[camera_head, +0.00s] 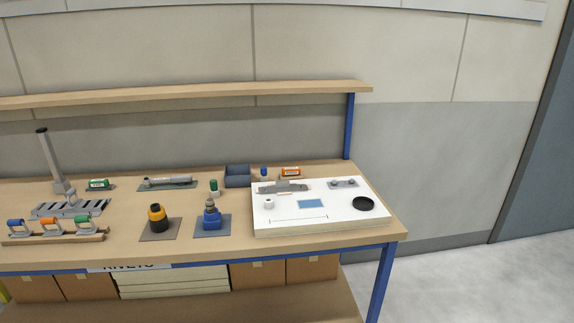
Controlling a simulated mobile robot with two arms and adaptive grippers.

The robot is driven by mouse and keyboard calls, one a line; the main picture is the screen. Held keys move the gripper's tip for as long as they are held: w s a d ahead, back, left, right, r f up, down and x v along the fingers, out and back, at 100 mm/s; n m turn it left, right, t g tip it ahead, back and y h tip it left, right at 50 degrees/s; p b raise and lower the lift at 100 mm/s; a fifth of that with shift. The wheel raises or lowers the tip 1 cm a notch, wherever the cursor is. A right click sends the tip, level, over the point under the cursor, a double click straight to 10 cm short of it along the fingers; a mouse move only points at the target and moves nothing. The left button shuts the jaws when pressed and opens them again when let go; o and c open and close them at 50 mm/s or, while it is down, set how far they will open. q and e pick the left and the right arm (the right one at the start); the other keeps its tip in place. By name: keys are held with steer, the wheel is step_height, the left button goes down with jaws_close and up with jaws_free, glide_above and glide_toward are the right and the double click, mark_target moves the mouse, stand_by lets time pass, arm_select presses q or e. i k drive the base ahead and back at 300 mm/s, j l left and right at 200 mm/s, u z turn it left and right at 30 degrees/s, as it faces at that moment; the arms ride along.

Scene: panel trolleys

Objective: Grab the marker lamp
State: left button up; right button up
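I cannot tell for certain which item is the marker lamp. An upright black item with an orange-yellow collar (157,217) stands on a dark square pad at the front of the workbench (120,252). A blue item with a grey top (211,216) stands on another pad to its right. A small green and white cylinder (214,188) stands behind them, and a small blue cylinder (264,171) is at the back. Neither of my grippers is in view.
A white panel (285,229) with metal fittings, a blue rectangle and a black disc (363,204) lies at the right end. A dark bin (237,175) is behind it. A grey stand (52,165) and coloured-handled tools (50,227) are at left. A shelf (200,93) spans above.

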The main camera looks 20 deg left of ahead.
mark_target(159, 221)
steer(key=u, duration=0.4)
steer(key=j+u, duration=0.15)
steer(key=u, duration=0.6)
steer(key=j+u, duration=0.1)
steer(key=u, duration=0.3)
steer(key=i, duration=0.2)
steer(key=u, duration=0.05)
